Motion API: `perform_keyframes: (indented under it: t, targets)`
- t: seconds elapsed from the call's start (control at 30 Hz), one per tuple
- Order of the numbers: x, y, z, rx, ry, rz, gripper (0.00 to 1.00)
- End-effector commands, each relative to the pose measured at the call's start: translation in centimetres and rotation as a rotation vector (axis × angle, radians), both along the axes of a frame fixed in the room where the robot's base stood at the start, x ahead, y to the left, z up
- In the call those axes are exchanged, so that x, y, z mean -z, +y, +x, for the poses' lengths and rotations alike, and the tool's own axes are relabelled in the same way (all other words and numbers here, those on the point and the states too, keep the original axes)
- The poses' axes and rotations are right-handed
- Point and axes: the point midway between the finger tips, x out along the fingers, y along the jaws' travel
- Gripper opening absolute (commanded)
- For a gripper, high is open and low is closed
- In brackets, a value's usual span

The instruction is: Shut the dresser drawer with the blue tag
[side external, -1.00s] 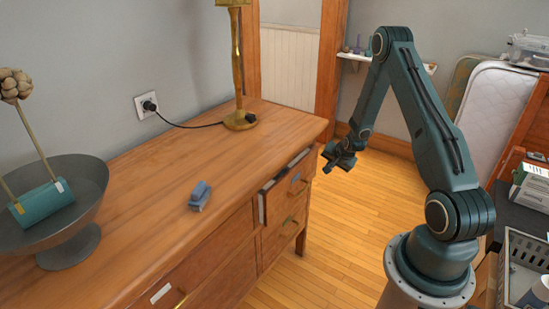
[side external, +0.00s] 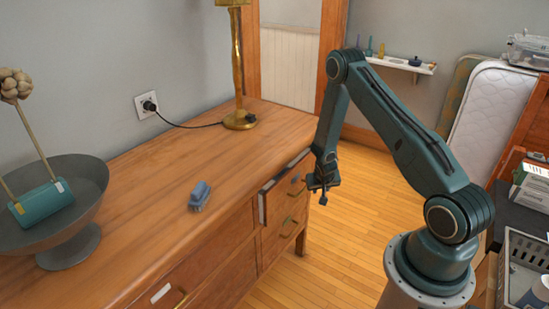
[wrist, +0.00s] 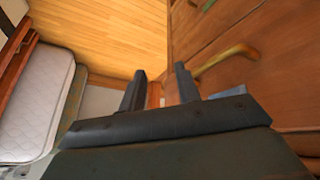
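The wooden dresser (side external: 190,165) stands at the left, with its top right drawer (side external: 268,208) pulled partly out. A small blue tag (side external: 296,178) shows on that drawer's front, near a brass handle. My gripper (side external: 323,199) hangs pointing down in front of the drawer, just right of its front, with a visible gap between them. In the wrist view, the two fingers of my gripper (wrist: 160,86) are apart with nothing between them. A brass handle (wrist: 226,61) on a drawer front shows to their right. I cannot tell there which drawer it belongs to.
A blue brush-like item (side external: 200,196), a brass lamp (side external: 238,115) and a grey bowl (side external: 85,215) stand on the dresser top. Another drawer has a white tag (side external: 161,293). Upright mattresses (side external: 495,110) lean at the back right. The floor (side external: 375,190) beside the dresser is clear.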

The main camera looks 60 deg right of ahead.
Motion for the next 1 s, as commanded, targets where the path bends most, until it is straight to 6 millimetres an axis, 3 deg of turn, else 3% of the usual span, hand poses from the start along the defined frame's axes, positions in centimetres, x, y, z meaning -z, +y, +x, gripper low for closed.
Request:
perform_keyframes:
  t: [0.2, 0.43, 0.7, 1.0]
  targets:
    - [2.9, 3.2, 0.0, -0.295, 0.300, -0.195, 0.33]
    - [3.9, 6.0, 0.3, -0.580, 0.597, -0.433, 0.33]
    - [3.0, 9.9, 1.2, -0.858, 0.923, -0.759, 0.33]
    - [1.2, 13.7, 2.1, -1.008, 1.159, -1.047, 0.33]
